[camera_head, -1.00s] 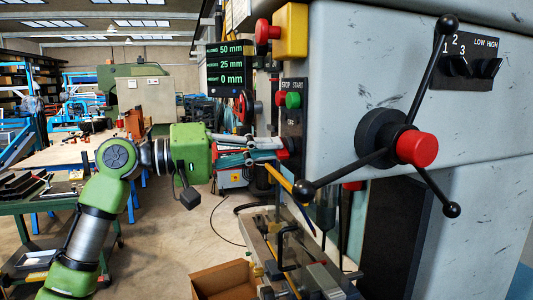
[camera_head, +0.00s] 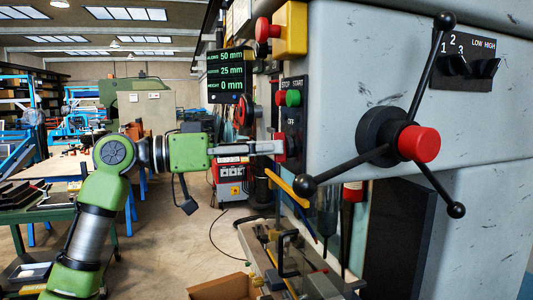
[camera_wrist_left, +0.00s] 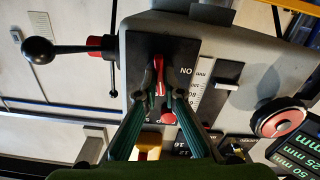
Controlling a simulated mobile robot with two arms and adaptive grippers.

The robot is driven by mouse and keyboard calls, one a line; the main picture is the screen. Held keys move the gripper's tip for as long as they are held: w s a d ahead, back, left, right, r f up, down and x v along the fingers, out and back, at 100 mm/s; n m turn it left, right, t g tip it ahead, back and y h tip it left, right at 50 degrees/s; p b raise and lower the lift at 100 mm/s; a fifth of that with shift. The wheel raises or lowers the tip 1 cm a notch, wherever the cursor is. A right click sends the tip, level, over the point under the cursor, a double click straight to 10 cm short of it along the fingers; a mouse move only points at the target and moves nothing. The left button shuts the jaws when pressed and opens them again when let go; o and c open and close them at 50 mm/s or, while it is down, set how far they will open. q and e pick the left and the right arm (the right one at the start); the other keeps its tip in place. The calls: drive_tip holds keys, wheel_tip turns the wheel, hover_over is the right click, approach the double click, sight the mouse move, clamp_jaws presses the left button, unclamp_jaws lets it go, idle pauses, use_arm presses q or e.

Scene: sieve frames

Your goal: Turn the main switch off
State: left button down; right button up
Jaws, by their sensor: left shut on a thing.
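The main switch has a red handle, seen in the left wrist view (camera_wrist_left: 158,77) on a black plate (camera_wrist_left: 178,52) beside an upside-down "ON" label. In the head view the red switch (camera_head: 292,146) sits below the "OFF" label on the side panel, partly hidden by my gripper. My left gripper (camera_head: 280,147) reaches in level from the left. In the wrist view its fingers (camera_wrist_left: 160,92) are shut around the red handle. My right gripper is not in view.
Green and red START/STOP buttons (camera_head: 293,98) sit above the switch. A three-armed black handle with a red hub (camera_head: 417,145) stands out to the right. A yellow lever (camera_head: 288,188) lies just below my fingers. A yellow emergency-stop box (camera_head: 291,30) is above.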

use_arm(q)
drive_tip(key=shift+f+m, duration=0.2)
drive_tip(key=shift+m, duration=0.9)
drive_tip(key=shift+d, duration=0.1)
drive_tip(key=c, duration=2.2)
unclamp_jaws()
drive_tip(key=shift+o, duration=0.2)
drive_tip(key=shift+r, duration=0.1)
drive_tip(key=v, duration=1.2)
